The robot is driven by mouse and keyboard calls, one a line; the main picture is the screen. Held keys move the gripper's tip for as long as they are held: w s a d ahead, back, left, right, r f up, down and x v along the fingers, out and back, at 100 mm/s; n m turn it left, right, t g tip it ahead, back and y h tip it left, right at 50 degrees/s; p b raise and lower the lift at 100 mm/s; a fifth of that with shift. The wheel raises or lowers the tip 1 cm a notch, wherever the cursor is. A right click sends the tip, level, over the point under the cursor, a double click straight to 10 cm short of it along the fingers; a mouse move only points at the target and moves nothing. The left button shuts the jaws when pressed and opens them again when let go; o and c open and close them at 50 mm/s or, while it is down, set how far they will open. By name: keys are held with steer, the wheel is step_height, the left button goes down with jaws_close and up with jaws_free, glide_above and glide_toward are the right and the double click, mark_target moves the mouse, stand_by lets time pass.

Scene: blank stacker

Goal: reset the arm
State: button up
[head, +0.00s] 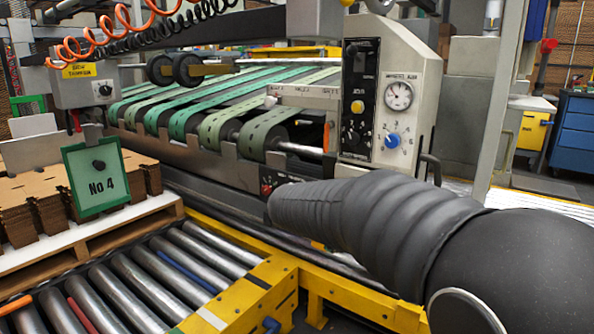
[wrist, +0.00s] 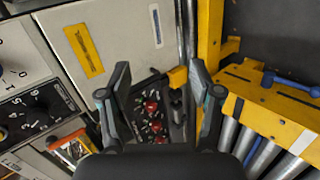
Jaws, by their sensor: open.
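My gripper (wrist: 159,82) shows in the wrist view with its two dark fingers spread apart. It is open, and I see nothing held between the fingers. Behind the gap is a dark panel with red knobs (wrist: 152,107), apart from the fingers as far as I can tell. In the head view my arm, in a dark ribbed sleeve, reaches in from the lower right in front of the machine. The gripper itself cannot be made out there.
The cream control box (head: 392,110) with gauge and dials stands behind my arm. Green belts (head: 200,110) run to its left. A yellow frame (head: 345,290) and rollers (head: 140,285) lie below. Cardboard blanks (head: 140,172) and the green No 4 sign (head: 95,178) sit left.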

steer(key=s+d+m+g+y+p, duration=0.1)
steer(key=s+d+m+y+p, duration=0.1)
steer(key=s, duration=1.4)
steer(key=s+d+m+g+y+p, duration=0.1)
steer(key=s+m+y, duration=0.4)
steer(key=s, duration=1.1)
steer(key=shift+d+r+m+p, duration=0.4)
steer(key=shift+d+m+p, duration=0.55)
steer(key=shift+p, duration=0.25)
steer(key=shift+a, duration=0.1)
